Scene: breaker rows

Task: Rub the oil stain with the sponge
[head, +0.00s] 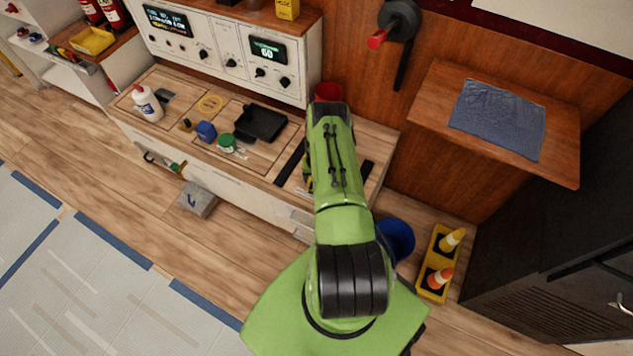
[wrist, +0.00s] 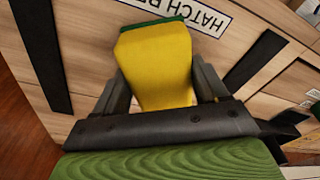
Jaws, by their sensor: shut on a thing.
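In the wrist view, my gripper (wrist: 157,85) is shut on a yellow sponge (wrist: 158,60) with a green layer along its far edge. The sponge is over the wooden worktop (wrist: 95,15), beside a white label with black letters (wrist: 197,14). I cannot tell whether it touches the surface. In the head view my green arm reaches over the right part of the worktop (head: 375,135) and hides most of the gripper and sponge. I cannot make out an oil stain for sure in either view; the sponge and arm cover part of the worktop.
A red container (head: 328,91) stands behind my arm. A blue bucket (head: 397,239) is on the floor.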

